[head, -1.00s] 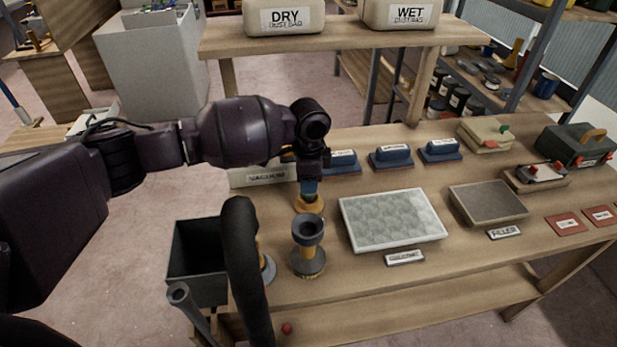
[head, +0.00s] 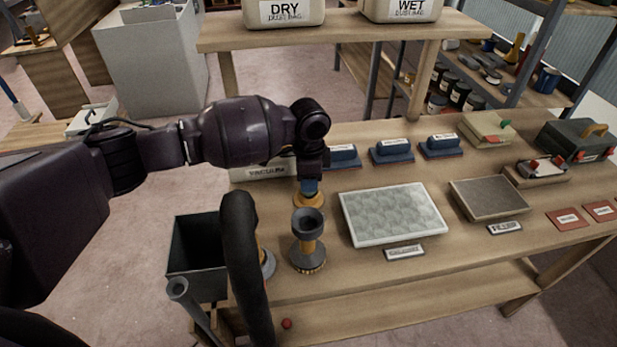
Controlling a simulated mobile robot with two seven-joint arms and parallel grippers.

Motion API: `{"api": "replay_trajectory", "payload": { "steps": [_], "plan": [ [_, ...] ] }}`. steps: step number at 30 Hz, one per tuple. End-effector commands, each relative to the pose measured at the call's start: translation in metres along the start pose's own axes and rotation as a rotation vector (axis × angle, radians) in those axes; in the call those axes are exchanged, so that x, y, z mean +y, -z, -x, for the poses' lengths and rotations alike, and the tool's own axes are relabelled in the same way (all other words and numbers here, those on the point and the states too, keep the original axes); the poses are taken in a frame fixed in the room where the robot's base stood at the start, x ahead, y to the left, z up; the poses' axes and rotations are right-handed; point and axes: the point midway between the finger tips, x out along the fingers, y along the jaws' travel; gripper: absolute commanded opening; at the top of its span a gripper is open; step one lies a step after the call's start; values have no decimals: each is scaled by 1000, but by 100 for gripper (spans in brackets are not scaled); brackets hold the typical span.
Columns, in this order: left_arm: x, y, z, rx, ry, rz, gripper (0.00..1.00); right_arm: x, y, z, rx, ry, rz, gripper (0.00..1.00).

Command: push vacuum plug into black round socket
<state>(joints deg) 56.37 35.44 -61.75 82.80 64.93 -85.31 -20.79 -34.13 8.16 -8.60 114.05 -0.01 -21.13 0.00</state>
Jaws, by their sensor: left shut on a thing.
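My left gripper (head: 311,172) points down over the back of the bench, just right of the "VACUUM" label. It is shut on a small blue piece (head: 308,187), probably the vacuum plug, mostly hidden by the jaws. An orange-brown round piece (head: 307,200) sits directly below it; I cannot tell whether they touch or are joined. In front stands a dark round funnel-like cup (head: 308,223) on an orange neck and dark base, its opening facing up. I cannot tell whether this is the black round socket. My right gripper is out of view.
A thick black hose (head: 243,265) arches close left of the cup, beside a dark open bin (head: 196,262). A white-framed tray (head: 395,214) lies to the right. Blue blocks (head: 391,152) line the back. A raised shelf (head: 345,38) with dust bag boxes stands behind.

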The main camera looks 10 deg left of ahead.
Motion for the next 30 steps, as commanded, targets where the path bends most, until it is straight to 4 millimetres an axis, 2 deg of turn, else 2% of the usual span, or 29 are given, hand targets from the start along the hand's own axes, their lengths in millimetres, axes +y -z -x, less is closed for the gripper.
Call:
{"api": "replay_trajectory", "payload": {
  "steps": [1,2,7,15,19,23,30],
  "plan": [
    [0,0,0,0,0,0,0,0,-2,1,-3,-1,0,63],
    [0,0,0,0,0,0,32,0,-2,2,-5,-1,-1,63],
    [0,0,0,0,0,0,58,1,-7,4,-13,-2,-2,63],
    [0,0,0,0,0,0,58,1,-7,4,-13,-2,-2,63],
    [-1,0,8,1,1,0,58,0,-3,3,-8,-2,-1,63],
    [0,0,26,1,2,-1,58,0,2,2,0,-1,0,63],
    [0,0,70,2,2,0,58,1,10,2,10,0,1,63]
  ]
}}
